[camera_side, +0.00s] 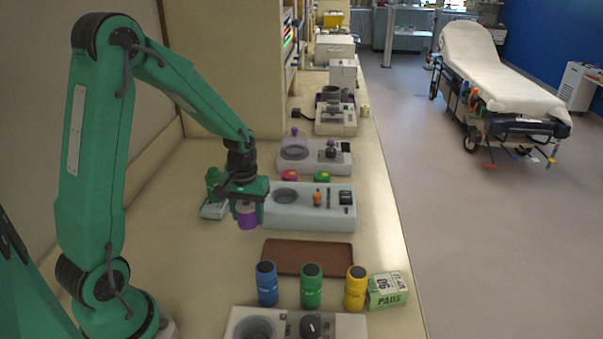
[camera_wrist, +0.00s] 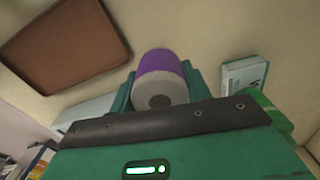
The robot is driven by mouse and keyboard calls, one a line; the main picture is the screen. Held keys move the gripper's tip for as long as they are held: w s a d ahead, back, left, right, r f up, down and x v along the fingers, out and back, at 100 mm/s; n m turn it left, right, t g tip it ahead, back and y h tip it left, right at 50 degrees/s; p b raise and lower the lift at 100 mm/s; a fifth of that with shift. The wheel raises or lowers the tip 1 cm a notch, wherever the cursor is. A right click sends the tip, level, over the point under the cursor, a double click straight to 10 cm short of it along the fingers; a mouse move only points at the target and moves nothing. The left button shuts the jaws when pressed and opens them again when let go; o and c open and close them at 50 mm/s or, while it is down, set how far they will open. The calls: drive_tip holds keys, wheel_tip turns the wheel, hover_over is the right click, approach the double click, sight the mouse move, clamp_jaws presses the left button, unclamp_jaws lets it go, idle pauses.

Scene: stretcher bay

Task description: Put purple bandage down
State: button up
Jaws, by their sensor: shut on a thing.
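The purple bandage (camera_side: 247,217) is a short roll with a purple wrap and a pale grey end. My gripper (camera_side: 247,203) is shut on it and holds it above the counter, left of the brown tray. In the wrist view the purple bandage (camera_wrist: 161,76) sits between the two green fingers of my gripper (camera_wrist: 160,90), with its grey end and dark core facing the camera. The counter (camera_side: 190,262) below it looks bare. I cannot tell the exact height of the bandage.
A brown tray (camera_side: 307,258) lies to the right. Blue (camera_side: 267,285), green (camera_side: 311,287) and yellow (camera_side: 355,289) rolls stand in front of it, beside a pads box (camera_side: 387,290). A grey device (camera_side: 310,207) stands behind the tray. The counter at left is free.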

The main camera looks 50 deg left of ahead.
sight(249, 224)
drive_tip(key=shift+f, duration=1.9)
drive_tip(key=shift+f, duration=0.15)
drive_tip(key=o, duration=1)
drive_tip(key=shift+c, duration=0.2)
wheel_tip(249, 224, up, 12)
drive_tip(key=shift+r, duration=0.2)
